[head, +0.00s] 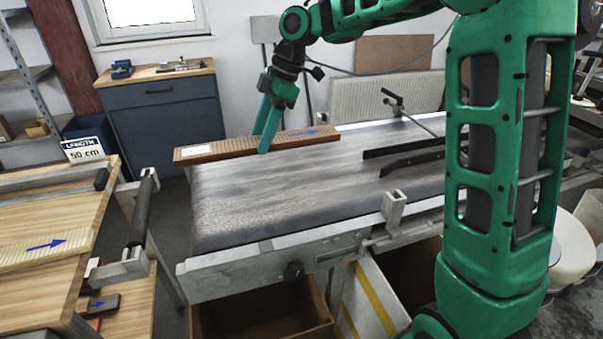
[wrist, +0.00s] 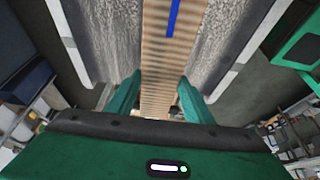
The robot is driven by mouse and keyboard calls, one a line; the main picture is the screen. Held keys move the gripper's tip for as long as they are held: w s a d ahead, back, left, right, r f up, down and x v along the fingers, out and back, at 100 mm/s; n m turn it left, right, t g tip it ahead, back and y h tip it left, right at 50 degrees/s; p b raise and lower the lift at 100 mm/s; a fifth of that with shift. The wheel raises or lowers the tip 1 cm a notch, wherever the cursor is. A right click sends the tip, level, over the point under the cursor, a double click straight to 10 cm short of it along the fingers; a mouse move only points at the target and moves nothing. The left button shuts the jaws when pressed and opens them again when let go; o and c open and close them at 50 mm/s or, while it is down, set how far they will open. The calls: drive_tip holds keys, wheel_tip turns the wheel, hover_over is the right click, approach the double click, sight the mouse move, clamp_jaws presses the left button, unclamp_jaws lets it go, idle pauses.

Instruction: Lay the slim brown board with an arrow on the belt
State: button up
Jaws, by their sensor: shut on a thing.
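The slim brown board (head: 225,151) has a ribbed tan top, a brown side, a pale label at its left end and a blue arrow pointing right. My gripper (head: 266,138) is shut on it near its middle. The board lies along the far side of the belt (head: 290,188), its left end sticking out past the belt's left end. I cannot tell whether it touches the belt. In the wrist view the board (wrist: 157,50) runs between both green fingers (wrist: 159,95), with part of its blue stripe showing and the grey belt surface on both sides.
A wooden table at left bears a pale ribbed board with a blue arrow (head: 48,247). A small dark piece with an arrow (head: 98,304) is below. A "LENGTH 50 cm" sign (head: 84,149) stands behind. Black guide rails (head: 410,160) cross the belt at right; its near left part is clear.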

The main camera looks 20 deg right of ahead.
hover_over(305, 181)
drive_tip(key=d, duration=0.1)
drive_tip(key=f, duration=0.7)
drive_tip(key=shift+w+d, duration=0.1)
drive_tip(key=shift+d, duration=0.1)
drive_tip(key=shift+f, duration=2)
drive_tip(key=o, duration=1.3)
drive_tip(key=shift+f, duration=0.1)
